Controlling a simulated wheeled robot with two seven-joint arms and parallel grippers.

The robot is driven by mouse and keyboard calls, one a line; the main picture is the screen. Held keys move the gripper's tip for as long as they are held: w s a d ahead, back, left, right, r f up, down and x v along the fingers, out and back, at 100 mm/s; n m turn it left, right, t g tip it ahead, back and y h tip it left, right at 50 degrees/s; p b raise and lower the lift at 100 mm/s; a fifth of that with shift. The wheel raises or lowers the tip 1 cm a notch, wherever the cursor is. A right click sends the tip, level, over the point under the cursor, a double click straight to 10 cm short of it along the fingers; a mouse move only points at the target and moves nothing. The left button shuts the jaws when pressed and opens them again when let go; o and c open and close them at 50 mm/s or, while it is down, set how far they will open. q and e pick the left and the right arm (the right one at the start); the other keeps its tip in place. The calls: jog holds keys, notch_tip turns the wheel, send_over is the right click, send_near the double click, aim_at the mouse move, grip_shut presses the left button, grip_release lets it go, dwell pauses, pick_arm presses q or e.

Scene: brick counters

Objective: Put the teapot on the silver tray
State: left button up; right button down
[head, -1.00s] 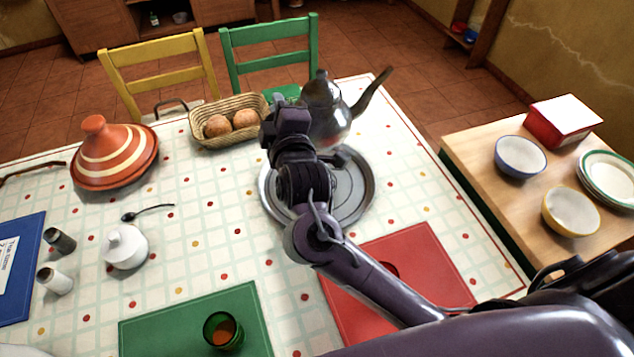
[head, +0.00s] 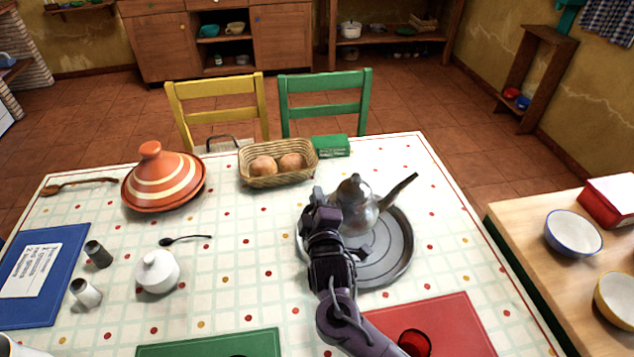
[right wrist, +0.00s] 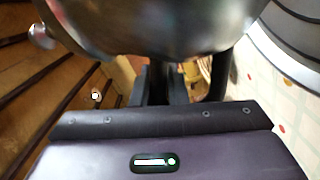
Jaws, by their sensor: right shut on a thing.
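The metal teapot (head: 358,207) is upright, with its dark spout pointing right. The round silver tray (head: 398,262) lies on the tablecloth. In the head view the teapot overlaps the back part of the tray; I cannot tell whether its base touches it. My right gripper (head: 328,218) is shut on the teapot at its left side, and my wrist hides the tray's left part. In the right wrist view the teapot's belly (right wrist: 165,25) fills the top, above the gripper (right wrist: 160,85), with the tray's rim (right wrist: 285,45) at upper right. My left gripper is not in view.
A bread basket (head: 277,178) and a green box (head: 331,146) stand behind the tray. A tagine (head: 163,182) and a white sugar bowl (head: 157,271) are to the left. A red glass (head: 414,343) stands on a red mat (head: 455,322) in front. Bowls (head: 573,234) sit on a side counter.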

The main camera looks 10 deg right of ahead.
jog(key=shift+w+f, duration=0.1)
jog(key=shift+f, duration=2.4)
jog(key=c, duration=1.4)
grip_release()
jog(key=shift+f, duration=0.15)
jog(key=shift+c, duration=0.2)
jog(key=shift+s, duration=0.2)
jog(key=s, duration=1.2)
jog(key=shift+a+r+b, duration=0.3)
jog(key=shift+a+r, duration=0.05)
jog(key=shift+r, duration=0.1)
